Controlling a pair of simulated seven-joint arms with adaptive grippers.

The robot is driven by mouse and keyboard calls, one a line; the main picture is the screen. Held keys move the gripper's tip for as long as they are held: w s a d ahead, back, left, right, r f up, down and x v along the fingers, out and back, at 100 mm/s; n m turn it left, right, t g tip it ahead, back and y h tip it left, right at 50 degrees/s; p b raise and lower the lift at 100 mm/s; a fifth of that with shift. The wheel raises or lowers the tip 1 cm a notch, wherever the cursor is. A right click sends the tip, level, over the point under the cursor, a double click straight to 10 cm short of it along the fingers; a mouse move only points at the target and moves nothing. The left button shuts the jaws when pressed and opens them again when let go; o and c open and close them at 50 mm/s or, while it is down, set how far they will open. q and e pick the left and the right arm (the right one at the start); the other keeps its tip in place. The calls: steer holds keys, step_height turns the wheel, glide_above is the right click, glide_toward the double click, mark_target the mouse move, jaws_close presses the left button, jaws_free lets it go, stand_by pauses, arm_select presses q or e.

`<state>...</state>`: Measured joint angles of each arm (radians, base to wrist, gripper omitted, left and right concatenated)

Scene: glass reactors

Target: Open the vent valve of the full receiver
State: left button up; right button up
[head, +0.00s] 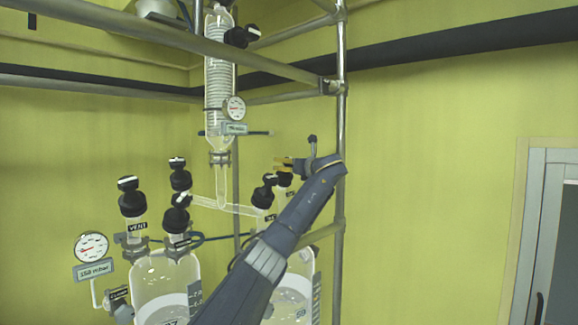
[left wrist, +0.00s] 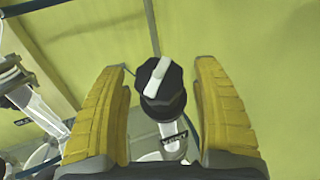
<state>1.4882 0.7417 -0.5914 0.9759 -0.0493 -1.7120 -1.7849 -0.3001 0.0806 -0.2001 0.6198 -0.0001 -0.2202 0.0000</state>
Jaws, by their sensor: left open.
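My left gripper (head: 283,163) is at the right-hand glass receiver (head: 304,262), by its black-capped valves; my arm hides much of that receiver. In the left wrist view, my left gripper (left wrist: 165,100) is open, its yellow fingers on either side of a black vent valve knob (left wrist: 172,102), with a gap on both sides. The left-hand receiver (head: 150,272) holds pale liquid and has a black valve (head: 132,203) labelled VENT. My right gripper is not in view.
A coiled condenser (head: 219,75) with a round gauge (head: 235,108) hangs above. A metal frame post (head: 341,120) stands close to the gripper. Another gauge (head: 91,247) is at the left. The wall area to the right is clear, up to a door (head: 552,240).

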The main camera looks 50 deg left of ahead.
arm_select(q)
steer(key=shift+c, duration=0.5)
steer(key=c, duration=1.2)
steer(key=shift+n+g, duration=0.3)
steer(key=shift+g, duration=0.1)
steer(key=shift+n+g, duration=1.4)
steer(key=shift+n, duration=0.1)
steer(key=shift+n+g, duration=0.3)
steer(key=shift+g, duration=0.1)
steer(key=o, duration=1.3)
